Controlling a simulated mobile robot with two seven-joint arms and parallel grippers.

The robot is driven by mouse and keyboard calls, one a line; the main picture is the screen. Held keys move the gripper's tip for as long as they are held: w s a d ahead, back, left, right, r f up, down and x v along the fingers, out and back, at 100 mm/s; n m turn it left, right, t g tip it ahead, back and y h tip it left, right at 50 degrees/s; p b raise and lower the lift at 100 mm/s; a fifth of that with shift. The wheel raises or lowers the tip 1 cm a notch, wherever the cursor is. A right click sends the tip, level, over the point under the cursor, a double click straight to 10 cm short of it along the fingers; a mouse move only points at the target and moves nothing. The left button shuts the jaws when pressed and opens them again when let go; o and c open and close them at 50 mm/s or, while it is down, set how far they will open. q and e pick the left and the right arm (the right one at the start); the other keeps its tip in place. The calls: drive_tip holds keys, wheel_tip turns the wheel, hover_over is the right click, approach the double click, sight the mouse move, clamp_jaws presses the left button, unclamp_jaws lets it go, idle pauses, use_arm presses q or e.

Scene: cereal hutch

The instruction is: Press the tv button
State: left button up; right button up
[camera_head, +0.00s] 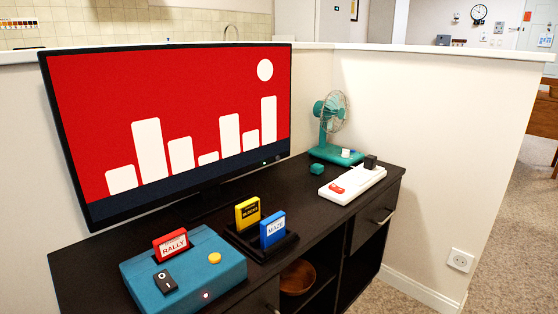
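A large flat TV (180,120) stands at the back left of a dark cabinet. Its screen is lit, with white bars and a white disc on red above a dark blue band. At the screen's lower right corner are a small green light (264,163) and a small pale round spot (278,158) beside it. These are too small to tell which is the button. Neither of my grippers is in view.
On the dark cabinet (340,210) stand a blue console (215,265) with a red RALLY cartridge (172,245), a holder with yellow (247,213) and blue (272,229) cartridges, a white power strip (352,185) and a teal fan (331,115). Low walls enclose the cabinet's back and right.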

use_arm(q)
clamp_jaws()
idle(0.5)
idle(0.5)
